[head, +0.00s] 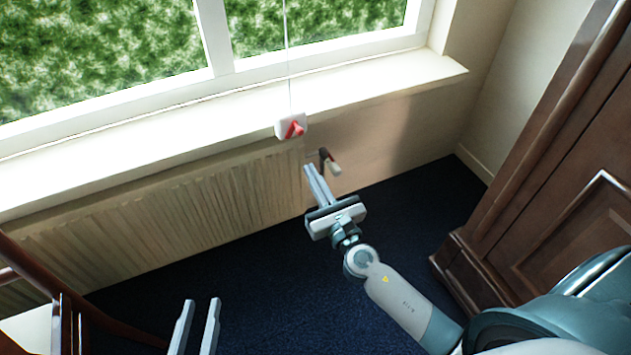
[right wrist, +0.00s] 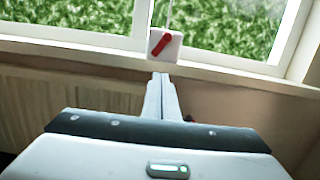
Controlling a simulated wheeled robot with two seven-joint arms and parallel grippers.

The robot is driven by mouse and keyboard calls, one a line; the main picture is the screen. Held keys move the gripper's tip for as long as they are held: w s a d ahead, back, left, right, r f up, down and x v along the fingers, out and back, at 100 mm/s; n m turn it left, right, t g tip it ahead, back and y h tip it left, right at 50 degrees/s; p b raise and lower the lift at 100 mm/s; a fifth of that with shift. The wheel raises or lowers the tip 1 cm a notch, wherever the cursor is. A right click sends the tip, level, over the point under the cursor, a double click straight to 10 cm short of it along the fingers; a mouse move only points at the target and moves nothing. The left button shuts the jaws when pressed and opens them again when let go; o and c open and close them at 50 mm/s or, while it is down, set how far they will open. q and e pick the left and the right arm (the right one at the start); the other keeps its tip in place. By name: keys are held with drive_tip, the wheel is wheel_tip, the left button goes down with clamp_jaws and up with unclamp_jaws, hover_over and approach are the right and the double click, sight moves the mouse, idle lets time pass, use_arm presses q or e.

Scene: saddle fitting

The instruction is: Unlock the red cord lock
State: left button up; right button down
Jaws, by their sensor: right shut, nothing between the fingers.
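The cord lock is a small white box (head: 288,125) with a red lever (head: 295,129), at the window sill's front edge, on a thin vertical cord (head: 288,60). In the right wrist view the white box (right wrist: 174,56) is straight ahead, its red lever (right wrist: 161,44) slanting from lower left to upper right. My right gripper (head: 312,170) is shut and empty, its fingertips below the lock in the picture and apart from it. My left gripper (head: 200,308) is open and empty at the lower left, away from the lock.
A radiator (head: 170,210) runs under the window sill (head: 370,80). A dark crank-like handle (head: 325,158) with a pale grip shows just beyond my right fingers. A dark wooden cabinet (head: 560,150) stands at right, and a wooden chair (head: 60,290) at lower left. Blue carpet between is clear.

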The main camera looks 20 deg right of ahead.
use_arm(q)
drive_tip(key=shift+d+r, duration=0.1)
drive_tip(key=shift+r, duration=0.25)
use_arm(e)
drive_tip(key=shift+s+f, duration=0.1)
drive_tip(key=shift+s, duration=0.65)
use_arm(q)
drive_tip(key=shift+w, duration=0.1)
